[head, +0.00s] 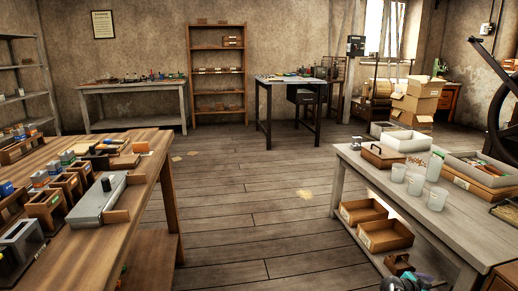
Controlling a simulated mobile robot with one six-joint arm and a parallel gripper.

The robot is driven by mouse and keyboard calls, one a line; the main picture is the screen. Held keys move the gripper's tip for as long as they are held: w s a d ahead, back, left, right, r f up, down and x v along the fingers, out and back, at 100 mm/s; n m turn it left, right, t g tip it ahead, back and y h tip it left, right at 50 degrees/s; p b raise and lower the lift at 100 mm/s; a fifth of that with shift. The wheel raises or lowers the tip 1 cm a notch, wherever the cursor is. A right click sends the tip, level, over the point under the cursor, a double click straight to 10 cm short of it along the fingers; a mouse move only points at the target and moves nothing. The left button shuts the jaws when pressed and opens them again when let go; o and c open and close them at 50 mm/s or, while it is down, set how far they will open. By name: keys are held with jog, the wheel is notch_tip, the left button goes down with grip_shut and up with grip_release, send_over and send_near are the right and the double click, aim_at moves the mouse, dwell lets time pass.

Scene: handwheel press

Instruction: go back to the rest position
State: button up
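My gripper does not show clearly in the head view. A grey and teal shape cuts into the bottom edge at the right, and I cannot tell whether it is part of my arm. The black handwheel (494,112) of a press stands at the far right, partly cut off by the picture edge.
A wooden workbench (146,196) with boxes and a grey case (97,200) fills the left. A grey table (398,187) with cups, trays and cartons stands at the right. Bare plank floor (250,215) lies between them. A dark table (290,84) and shelf (217,68) stand behind.

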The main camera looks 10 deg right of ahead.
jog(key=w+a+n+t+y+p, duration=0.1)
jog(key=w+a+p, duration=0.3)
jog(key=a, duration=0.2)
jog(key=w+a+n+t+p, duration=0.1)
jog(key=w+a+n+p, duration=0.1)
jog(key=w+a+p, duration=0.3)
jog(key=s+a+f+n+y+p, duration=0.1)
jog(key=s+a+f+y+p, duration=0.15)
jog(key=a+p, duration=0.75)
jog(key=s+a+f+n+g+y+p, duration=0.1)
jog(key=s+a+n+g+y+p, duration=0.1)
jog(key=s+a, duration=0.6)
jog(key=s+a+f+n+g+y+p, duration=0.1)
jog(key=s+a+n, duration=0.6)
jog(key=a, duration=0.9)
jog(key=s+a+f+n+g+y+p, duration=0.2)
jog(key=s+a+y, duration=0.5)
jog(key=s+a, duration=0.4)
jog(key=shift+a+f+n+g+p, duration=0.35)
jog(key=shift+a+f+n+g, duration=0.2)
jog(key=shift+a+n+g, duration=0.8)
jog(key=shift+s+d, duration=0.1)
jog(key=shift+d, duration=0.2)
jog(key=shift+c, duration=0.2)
